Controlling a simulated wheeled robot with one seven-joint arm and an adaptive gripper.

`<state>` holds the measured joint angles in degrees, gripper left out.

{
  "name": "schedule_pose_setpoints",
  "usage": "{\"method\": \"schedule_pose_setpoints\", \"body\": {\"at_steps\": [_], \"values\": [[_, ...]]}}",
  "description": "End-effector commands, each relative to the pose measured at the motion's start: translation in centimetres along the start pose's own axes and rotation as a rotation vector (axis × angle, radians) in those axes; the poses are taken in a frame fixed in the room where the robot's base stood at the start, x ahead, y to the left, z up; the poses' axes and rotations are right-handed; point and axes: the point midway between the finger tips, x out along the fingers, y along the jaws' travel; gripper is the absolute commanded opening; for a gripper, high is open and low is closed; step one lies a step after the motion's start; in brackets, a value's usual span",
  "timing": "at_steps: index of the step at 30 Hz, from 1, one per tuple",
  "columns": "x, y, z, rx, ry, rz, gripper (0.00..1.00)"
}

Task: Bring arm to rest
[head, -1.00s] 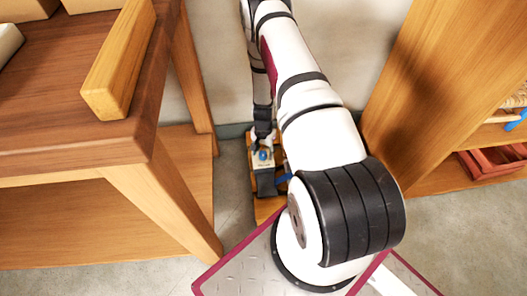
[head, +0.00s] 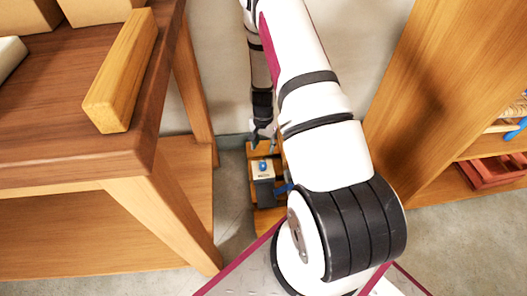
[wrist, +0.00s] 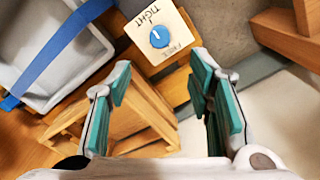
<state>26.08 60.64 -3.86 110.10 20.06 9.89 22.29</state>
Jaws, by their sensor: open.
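My gripper (wrist: 160,78) is open and empty, with its teal-padded fingers spread apart in the wrist view. In the head view my gripper (head: 264,136) hangs low at the far end of my outstretched arm, partly hidden behind arm links. A blue knob (wrist: 159,36) on a cream panel (wrist: 170,58) lettered "TIGHT" lies beyond the fingertips, apart from them. The knob also shows in the head view (head: 263,166), just below the gripper.
A wooden bench (head: 75,150) with a wooden block (head: 122,75) stands at left. A wooden shelf unit (head: 425,90) with a red tray (head: 490,172) stands at right. A blue strap (wrist: 55,50) crosses a pale padded thing (wrist: 90,62) near the panel. A wall closes the back.

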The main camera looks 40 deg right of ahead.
Motion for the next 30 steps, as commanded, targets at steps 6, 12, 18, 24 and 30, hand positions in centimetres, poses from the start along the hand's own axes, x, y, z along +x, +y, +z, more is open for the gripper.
{"method": "schedule_pose_setpoints", "body": {"at_steps": [6, 12, 18, 24, 30], "values": [[-0.8, 0.1, 0.0, 0.001, 0.0, 0.001, 0.47], [-0.8, 0.1, 0.0, 0.001, 0.0, 0.0, 0.47], [-0.8, 0.0, 0.0, 0.001, 0.0, 0.0, 0.47], [-1.8, -0.4, 0.1, -0.013, -0.001, -0.006, 0.47], [-8.6, -3.0, 1.7, -0.116, -0.014, -0.042, 0.47]]}}
